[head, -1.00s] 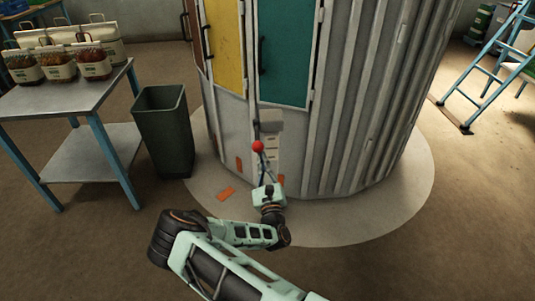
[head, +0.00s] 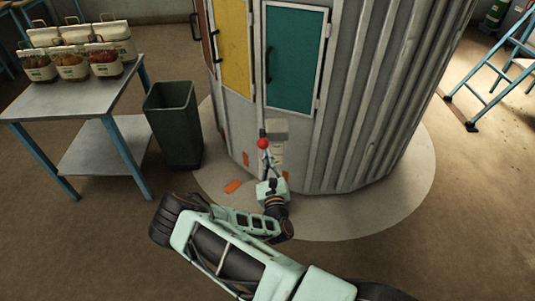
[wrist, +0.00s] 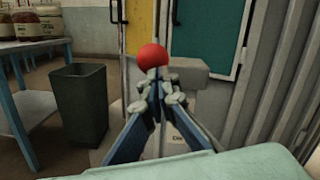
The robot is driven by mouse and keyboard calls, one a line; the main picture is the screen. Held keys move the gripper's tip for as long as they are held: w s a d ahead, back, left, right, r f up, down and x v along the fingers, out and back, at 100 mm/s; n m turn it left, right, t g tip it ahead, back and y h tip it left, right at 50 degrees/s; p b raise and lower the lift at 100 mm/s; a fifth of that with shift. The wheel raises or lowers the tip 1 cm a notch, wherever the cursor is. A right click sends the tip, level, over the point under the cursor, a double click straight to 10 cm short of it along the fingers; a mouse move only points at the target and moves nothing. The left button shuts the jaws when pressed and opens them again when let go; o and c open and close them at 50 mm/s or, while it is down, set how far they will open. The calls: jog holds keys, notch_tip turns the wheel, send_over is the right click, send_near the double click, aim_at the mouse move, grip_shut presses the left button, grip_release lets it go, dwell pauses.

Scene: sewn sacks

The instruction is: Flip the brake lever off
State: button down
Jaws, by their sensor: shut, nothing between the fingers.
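The brake lever has a red ball knob (head: 262,143) and stands at the front of the ribbed grey cylinder, below its doors. In the wrist view the red knob (wrist: 152,56) is just beyond and above my fingertips. My gripper (head: 266,168) is shut and empty, just below the knob in the head view. In the wrist view its fingers (wrist: 156,84) come together right under the knob. I cannot tell whether they touch it. The lever's shaft is mostly hidden behind the knob and fingers.
A grey box (head: 278,128) sits on the cylinder behind the knob. The cylinder has a yellow door (head: 234,45) and a teal door (head: 296,58). A dark bin (head: 175,125) and a table (head: 65,98) with jars stand left. A blue ladder (head: 500,70) stands right.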

aim_at(267, 145)
jog(key=r+p, duration=0.2)
jog(key=shift+w+r, duration=0.35)
jog(key=shift+r, duration=0.05)
jog(key=shift+w+r+p, duration=0.25)
jog(key=shift+r+p, duration=0.25)
jog(key=shift+w+r, duration=0.1)
jog(key=shift+r, duration=0.1)
